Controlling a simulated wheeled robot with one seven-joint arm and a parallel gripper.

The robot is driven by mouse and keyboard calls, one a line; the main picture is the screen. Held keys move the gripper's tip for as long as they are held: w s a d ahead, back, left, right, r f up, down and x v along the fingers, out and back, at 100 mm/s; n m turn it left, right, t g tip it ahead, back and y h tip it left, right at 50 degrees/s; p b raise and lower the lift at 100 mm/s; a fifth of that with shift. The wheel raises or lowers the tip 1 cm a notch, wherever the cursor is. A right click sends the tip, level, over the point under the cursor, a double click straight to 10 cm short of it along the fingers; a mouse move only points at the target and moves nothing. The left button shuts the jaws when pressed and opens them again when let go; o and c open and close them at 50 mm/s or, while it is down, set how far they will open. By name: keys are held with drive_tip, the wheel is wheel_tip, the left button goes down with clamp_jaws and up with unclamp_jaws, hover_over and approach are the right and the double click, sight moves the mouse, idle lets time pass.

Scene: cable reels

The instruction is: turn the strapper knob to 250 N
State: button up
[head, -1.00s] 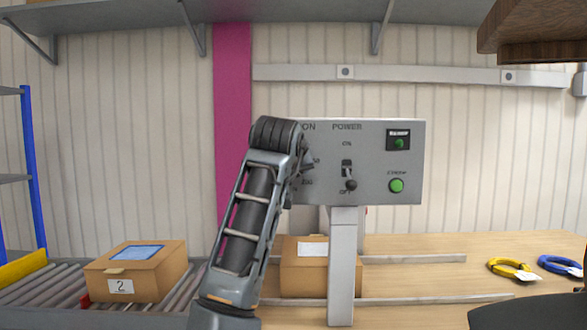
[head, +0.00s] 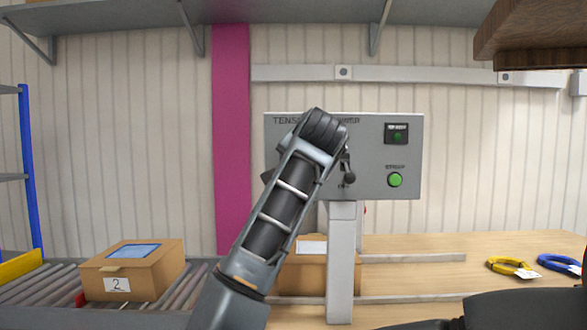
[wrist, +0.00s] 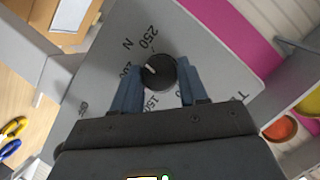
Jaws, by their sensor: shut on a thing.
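The strapper's grey control panel (head: 375,165) stands on a post in the head view; my arm covers its left part, so the knob is hidden there. In the wrist view the black round knob (wrist: 160,74) sits on the panel between the two blue fingers of my gripper (wrist: 158,68), which is shut on it. The knob's white mark points up and left in the picture, apparently between the 200 and 250 labels. The 250 label (wrist: 148,38) and N are clear. The 200 and 150 labels are partly covered.
Right of my arm on the panel are a black power switch (head: 348,176) and a green button (head: 395,180). A box (head: 305,272) sits behind the post. Another box (head: 130,272) is on the rollers. Yellow (head: 508,267) and blue (head: 558,263) coils lie on the table.

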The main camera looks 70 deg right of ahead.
drive_tip(key=m+t+b, duration=0.1)
drive_tip(key=m, duration=0.1)
drive_tip(key=m+t+b, duration=0.1)
drive_tip(key=shift+s+f+m+b, duration=0.1)
drive_tip(key=shift+f+m+b, duration=0.1)
drive_tip(key=shift+m+b, duration=0.2)
idle(0.4)
drive_tip(key=shift+d, duration=0.1)
drive_tip(key=o, duration=1.1)
drive_tip(key=shift+c, duration=0.2)
drive_tip(key=shift+r, duration=0.1)
drive_tip(key=shift+s, duration=0.1)
drive_tip(key=v, duration=0.7)
drive_tip(key=shift+s+a+b, duration=0.2)
drive_tip(key=shift+a+b, duration=0.15)
